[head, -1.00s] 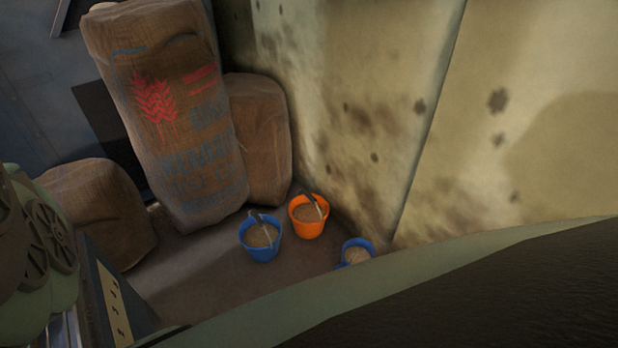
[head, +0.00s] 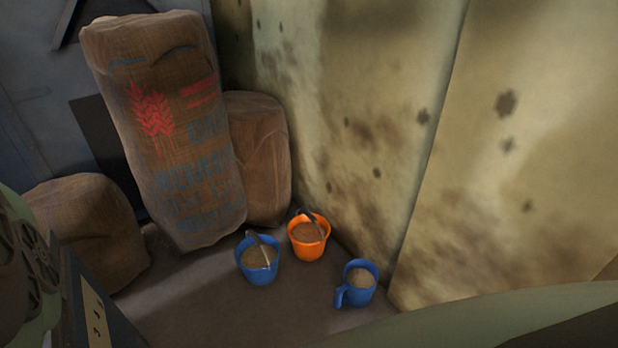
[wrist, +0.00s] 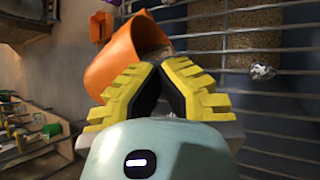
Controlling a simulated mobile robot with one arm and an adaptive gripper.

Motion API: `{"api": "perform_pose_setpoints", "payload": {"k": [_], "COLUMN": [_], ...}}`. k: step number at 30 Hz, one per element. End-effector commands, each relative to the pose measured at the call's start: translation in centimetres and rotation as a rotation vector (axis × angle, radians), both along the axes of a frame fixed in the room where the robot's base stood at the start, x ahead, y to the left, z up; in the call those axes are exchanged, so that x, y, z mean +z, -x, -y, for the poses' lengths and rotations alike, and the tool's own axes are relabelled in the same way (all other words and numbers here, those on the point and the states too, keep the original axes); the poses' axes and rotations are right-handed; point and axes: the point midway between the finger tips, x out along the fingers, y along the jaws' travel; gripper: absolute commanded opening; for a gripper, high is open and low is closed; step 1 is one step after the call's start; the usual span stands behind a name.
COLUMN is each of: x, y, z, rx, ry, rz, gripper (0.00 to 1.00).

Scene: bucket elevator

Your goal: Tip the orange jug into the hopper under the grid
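The orange jug (wrist: 112,65) is in the wrist view, just beyond my fingertips and strongly tilted, with its mouth toward the upper right. Some grain-coloured content shows at its mouth. My gripper (wrist: 152,66) has its yellow-padded fingers brought together at the jug; the exact contact, probably at the handle, is hidden. The metal grid (wrist: 225,71) lies to the right of the jug. Brown grain (wrist: 235,35) shows below its bars at the top. The hopper's walls cannot be made out clearly. The head view shows neither my gripper nor this jug.
In the head view, an orange bucket (head: 310,250), a blue bucket (head: 259,275) and a blue jug (head: 359,291), all with grain, stand on the floor by the stained wall (head: 370,120). A large sack (head: 170,150) leans behind them. A small pale object (wrist: 262,72) is on the grid.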

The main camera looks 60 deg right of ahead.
Motion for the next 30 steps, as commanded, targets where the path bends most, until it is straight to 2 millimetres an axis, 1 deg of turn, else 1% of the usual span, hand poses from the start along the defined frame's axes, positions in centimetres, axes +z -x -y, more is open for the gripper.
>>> {"api": "perform_pose_setpoints", "payload": {"k": [1,11,30], "x": [-0.36,-0.57,0.02], "y": [-0.1,-0.33,-0.79], "z": [0.02,0.07,-0.16], "rx": [0.001,0.002,-0.001], "ry": [0.002,-0.001,-0.02], "rz": [-0.002,-0.029,-0.059], "gripper": [0.0,0.0,0.0]}}
